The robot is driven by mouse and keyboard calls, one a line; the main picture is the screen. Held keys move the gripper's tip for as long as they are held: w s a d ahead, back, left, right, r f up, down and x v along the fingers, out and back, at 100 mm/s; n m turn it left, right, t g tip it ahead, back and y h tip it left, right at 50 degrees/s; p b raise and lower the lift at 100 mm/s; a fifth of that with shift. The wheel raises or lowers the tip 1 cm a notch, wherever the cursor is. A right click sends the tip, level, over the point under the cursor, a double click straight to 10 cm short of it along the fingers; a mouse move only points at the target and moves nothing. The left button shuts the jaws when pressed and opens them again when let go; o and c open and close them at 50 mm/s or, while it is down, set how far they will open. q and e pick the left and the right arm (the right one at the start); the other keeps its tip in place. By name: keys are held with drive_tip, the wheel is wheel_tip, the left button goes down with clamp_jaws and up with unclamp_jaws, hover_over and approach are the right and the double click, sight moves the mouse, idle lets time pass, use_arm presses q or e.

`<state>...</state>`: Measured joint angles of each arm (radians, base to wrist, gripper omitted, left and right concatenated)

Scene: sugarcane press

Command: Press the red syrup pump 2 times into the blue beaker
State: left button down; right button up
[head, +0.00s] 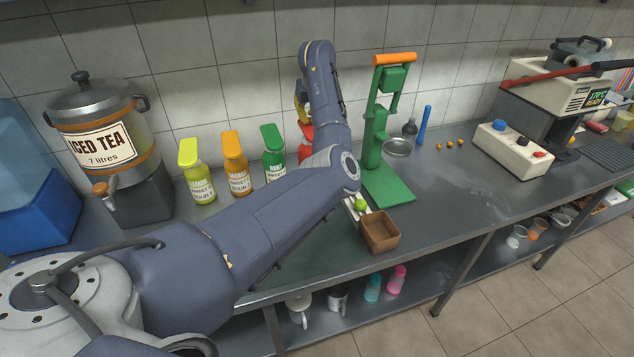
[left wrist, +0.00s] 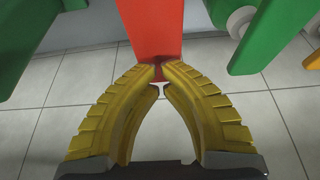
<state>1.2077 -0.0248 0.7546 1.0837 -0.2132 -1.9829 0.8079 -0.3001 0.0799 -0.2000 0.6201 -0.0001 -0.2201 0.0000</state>
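The red syrup pump bottle (head: 305,133) stands in the row of pump bottles against the wall, mostly hidden behind my left arm. Its red pump head (left wrist: 152,28) fills the top middle of the left wrist view. My left gripper (left wrist: 158,74) has yellow ribbed fingers with their tips together, right at the red head. I cannot tell whether they touch it. In the head view the yellow fingers (head: 301,106) show just above the red bottle, pointing down. I make out no blue beaker in either view; my arm covers part of the counter. My right gripper is not in view.
Yellow-green (head: 199,184), orange (head: 236,178) and green (head: 273,160) pump bottles stand left of the red one. A green press (head: 388,186) stands close on the right, with a brown box (head: 380,232) in front.

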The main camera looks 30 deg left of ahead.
sight(309, 126)
use_arm(q)
drive_tip(key=shift+f, duration=0.25)
drive_tip(key=shift+f, duration=2.05)
drive_tip(key=shift+r, duration=2.8)
drive_tip(key=shift+r, duration=3)
